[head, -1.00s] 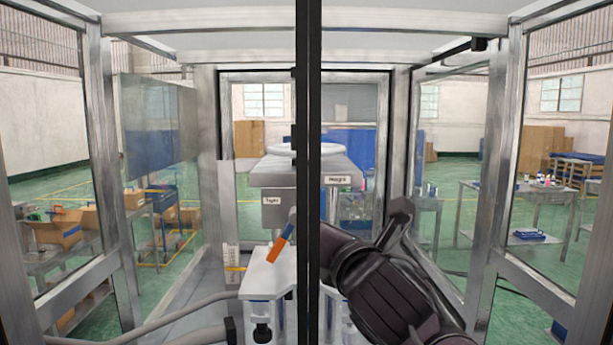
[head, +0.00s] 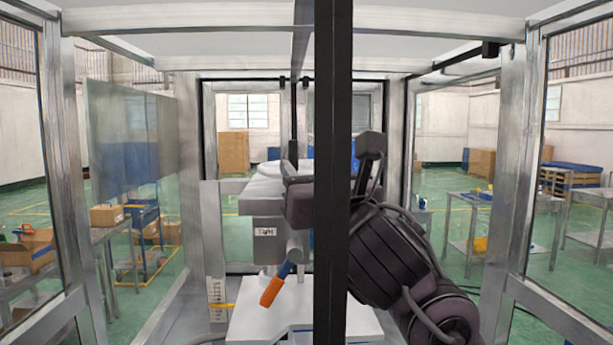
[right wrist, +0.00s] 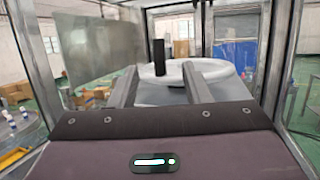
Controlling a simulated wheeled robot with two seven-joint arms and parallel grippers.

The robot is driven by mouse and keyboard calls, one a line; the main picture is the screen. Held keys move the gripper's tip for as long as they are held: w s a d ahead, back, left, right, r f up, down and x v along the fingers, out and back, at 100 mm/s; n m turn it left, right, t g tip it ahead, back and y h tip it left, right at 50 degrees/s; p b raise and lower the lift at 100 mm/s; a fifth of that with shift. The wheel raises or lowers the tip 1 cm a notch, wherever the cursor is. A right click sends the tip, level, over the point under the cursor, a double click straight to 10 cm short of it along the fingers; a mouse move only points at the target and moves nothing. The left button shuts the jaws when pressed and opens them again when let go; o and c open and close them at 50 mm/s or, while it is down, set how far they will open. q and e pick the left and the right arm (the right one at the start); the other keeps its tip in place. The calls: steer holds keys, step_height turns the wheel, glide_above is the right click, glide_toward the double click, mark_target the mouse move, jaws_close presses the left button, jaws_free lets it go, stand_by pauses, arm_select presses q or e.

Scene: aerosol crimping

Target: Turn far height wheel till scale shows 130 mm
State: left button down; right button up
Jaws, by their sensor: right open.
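The height wheel is a white disc on top of the grey machine head. It shows in the right wrist view (right wrist: 222,76), with a black upright knob (right wrist: 158,57) on its rim. In the head view it is partly hidden behind my right gripper and the dark post. My right gripper (right wrist: 160,74) is open. Its two fingers reach over the wheel, and in the picture the knob stands between the fingertips; I cannot tell whether they touch it. The scale (head: 217,298) is a pale strip with a yellow pointer at the lower left; its numbers are too small to read. My left gripper is not in view.
A dark vertical post (head: 332,200) crosses the middle of the head view. An orange-handled lever (head: 272,290) hangs below the "Tight" label (head: 264,231). Metal frame posts and clear panels enclose the machine. Tables and boxes stand outside.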

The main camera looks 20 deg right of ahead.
mark_target(295, 153)
steer(key=x, duration=0.3)
steer(key=shift+s+r, duration=0.1)
steer(key=shift+r, duration=0.2)
steer(key=x, duration=0.2)
steer(key=shift+w+a+f+p, duration=0.1)
steer(key=shift+w+p, duration=0.2)
steer(key=shift+w, duration=0.7)
steer(key=shift+w+r, duration=0.1)
steer(key=shift+r, duration=0.15)
steer(key=shift+c, duration=0.4)
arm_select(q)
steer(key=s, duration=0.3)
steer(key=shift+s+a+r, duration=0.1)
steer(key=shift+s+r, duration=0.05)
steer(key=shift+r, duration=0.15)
arm_select(e)
jaws_close()
